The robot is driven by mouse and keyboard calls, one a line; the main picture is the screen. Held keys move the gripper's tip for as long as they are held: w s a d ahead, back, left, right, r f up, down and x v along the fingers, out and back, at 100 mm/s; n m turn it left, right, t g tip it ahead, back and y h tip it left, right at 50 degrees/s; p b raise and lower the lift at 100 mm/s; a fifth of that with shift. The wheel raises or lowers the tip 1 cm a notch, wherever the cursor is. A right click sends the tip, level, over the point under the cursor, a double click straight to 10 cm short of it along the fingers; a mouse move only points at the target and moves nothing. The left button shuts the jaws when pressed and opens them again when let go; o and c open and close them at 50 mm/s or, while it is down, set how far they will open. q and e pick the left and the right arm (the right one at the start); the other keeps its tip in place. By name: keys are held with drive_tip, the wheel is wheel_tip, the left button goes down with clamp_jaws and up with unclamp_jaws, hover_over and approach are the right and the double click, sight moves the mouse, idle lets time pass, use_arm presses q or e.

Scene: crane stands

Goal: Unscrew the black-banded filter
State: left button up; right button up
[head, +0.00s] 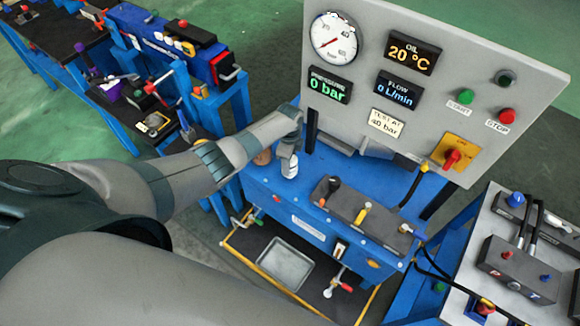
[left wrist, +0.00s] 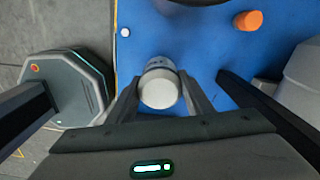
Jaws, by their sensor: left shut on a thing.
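In the left wrist view, a pale round-ended filter (left wrist: 159,90) stands between the two fingers of my left gripper (left wrist: 160,98). The fingers press on its sides. A darker band shows at its far edge, but its colour is hard to tell. In the head view my left gripper (head: 288,152) reaches down to the blue test bench (head: 345,185), in front of the grey gauge panel (head: 385,100). My right gripper is not in view.
The panel shows 0 bar, 0 L/min and 20 °C. A dark valve block (head: 362,207) with small levers sits right of the gripper. An orange cap (left wrist: 248,20) is close to the filter. A metal tray (head: 286,264) lies below. Another blue bench (head: 150,75) stands left.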

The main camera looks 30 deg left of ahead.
use_arm(q)
drive_tip(key=shift+r+p, duration=0.5)
drive_tip(key=shift+r, duration=1.15)
